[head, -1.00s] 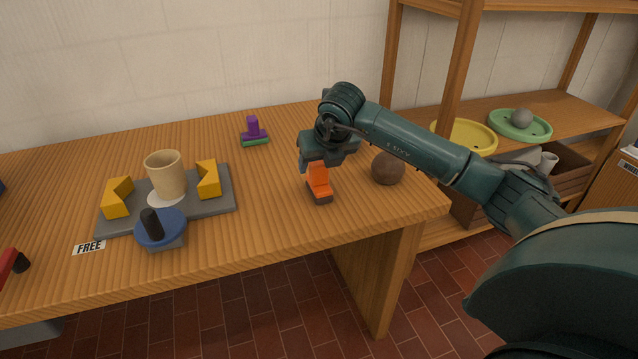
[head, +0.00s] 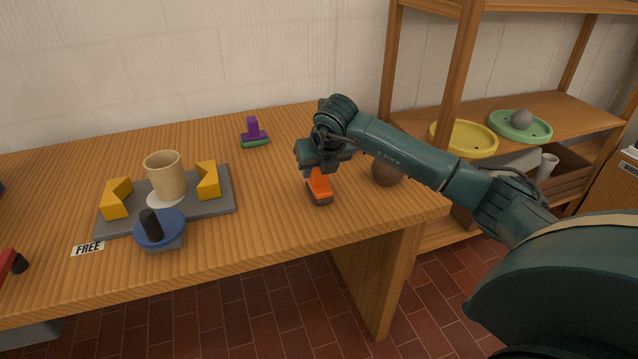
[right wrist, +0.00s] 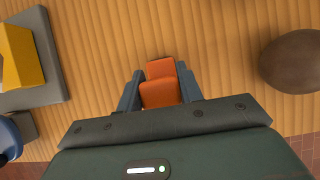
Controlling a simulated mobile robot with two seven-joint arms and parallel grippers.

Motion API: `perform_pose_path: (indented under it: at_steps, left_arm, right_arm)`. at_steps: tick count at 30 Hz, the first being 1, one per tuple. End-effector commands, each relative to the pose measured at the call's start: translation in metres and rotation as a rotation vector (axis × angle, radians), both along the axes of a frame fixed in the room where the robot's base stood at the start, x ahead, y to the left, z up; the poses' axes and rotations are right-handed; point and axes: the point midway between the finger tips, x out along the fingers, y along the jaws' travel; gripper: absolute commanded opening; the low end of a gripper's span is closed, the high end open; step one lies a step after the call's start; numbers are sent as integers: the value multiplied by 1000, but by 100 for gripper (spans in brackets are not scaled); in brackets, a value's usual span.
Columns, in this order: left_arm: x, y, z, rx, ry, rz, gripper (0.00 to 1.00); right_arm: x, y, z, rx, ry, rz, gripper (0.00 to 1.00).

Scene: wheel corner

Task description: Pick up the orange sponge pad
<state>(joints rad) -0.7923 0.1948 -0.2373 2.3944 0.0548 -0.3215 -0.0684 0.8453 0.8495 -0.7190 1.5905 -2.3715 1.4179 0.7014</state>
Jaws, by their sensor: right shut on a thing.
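The orange sponge pad (head: 319,187) has an orange handle-like top and a dark brown base, and rests on the wooden table near its right end. My right gripper (head: 311,174) is right above it, pointing down, with its fingers at the orange top. In the right wrist view the orange top (right wrist: 160,84) sits between the two blue-grey fingers, and my right gripper (right wrist: 160,92) is shut on it. The dark base is hidden in that view. My left gripper is not in view.
A brown ball (head: 387,171) lies just right of the pad. A purple-and-green pad (head: 254,132) stands further back. At left, a grey fixture (head: 218,205) holds a beige cup (head: 165,174) between yellow blocks, with a blue tool (head: 160,231) in front. The table (head: 265,220) is clear between.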

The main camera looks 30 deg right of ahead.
Motion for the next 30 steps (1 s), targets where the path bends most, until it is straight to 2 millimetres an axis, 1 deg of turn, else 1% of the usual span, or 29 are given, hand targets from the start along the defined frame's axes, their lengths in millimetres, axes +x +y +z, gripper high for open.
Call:
perform_pose_path:
  at_steps: [1,4,8,11,14,21,24,27,30]
  left_arm:
    - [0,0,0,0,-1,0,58]
    - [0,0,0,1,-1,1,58]
    - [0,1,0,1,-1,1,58]
    - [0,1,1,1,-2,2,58]
    - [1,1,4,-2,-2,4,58]
    - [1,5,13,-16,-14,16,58]
    - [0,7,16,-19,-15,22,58]
    - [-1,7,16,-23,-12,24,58]
    - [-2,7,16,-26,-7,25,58]
  right_arm:
    - [0,0,0,0,0,0,17]
    - [0,0,1,0,-1,0,9]
    - [0,0,1,0,-1,0,8]
    - [0,0,5,0,-2,-1,8]
    - [1,0,18,0,-5,0,8]
    - [1,0,68,0,-6,0,8]
    - [1,0,84,0,-5,0,8]
    - [1,0,95,0,-3,-1,8]
    - [0,0,100,0,-2,0,8]
